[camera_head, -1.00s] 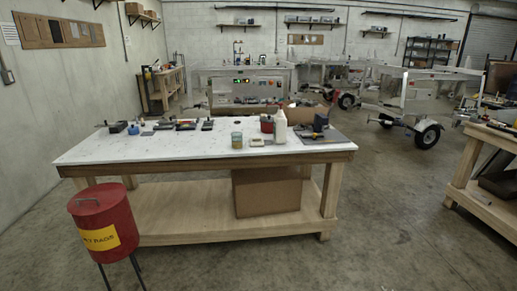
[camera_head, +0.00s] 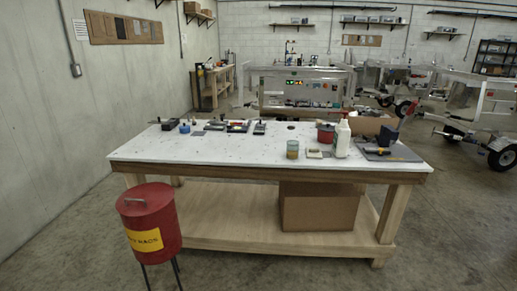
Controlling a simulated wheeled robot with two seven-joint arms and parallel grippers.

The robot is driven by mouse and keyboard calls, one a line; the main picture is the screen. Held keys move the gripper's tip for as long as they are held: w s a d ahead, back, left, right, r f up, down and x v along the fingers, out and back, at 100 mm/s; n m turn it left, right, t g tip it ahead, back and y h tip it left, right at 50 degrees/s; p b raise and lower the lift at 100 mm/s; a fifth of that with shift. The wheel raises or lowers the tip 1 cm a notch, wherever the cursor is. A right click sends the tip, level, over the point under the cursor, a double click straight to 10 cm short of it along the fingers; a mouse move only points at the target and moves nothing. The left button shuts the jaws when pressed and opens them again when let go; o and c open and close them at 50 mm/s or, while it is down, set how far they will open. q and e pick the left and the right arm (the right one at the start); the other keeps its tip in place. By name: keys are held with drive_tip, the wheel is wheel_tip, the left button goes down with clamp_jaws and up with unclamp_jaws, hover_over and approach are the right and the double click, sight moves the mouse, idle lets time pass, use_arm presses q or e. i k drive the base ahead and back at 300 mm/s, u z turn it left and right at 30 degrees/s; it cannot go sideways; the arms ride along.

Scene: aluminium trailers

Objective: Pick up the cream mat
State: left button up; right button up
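A small flat cream item (camera_head: 314,153) lies on the white-topped workbench (camera_head: 215,152), between a glass jar and a white bottle. It is too small to tell for sure that it is the cream mat. A grey mat (camera_head: 404,152) lies at the bench's right end with dark items on it. Neither of my grippers is in view.
A jar (camera_head: 292,149), a white bottle (camera_head: 343,139) and a red pot (camera_head: 326,133) stand near the cream item. Several tools lie at the back left. A red rag bin (camera_head: 150,222) stands before the bench's left end. A cardboard box (camera_head: 320,207) sits on its lower shelf.

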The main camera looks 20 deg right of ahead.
sight(312, 153)
drive_tip(key=u, duration=0.4)
drive_tip(key=i, duration=1.7)
drive_tip(key=z, duration=0.7)
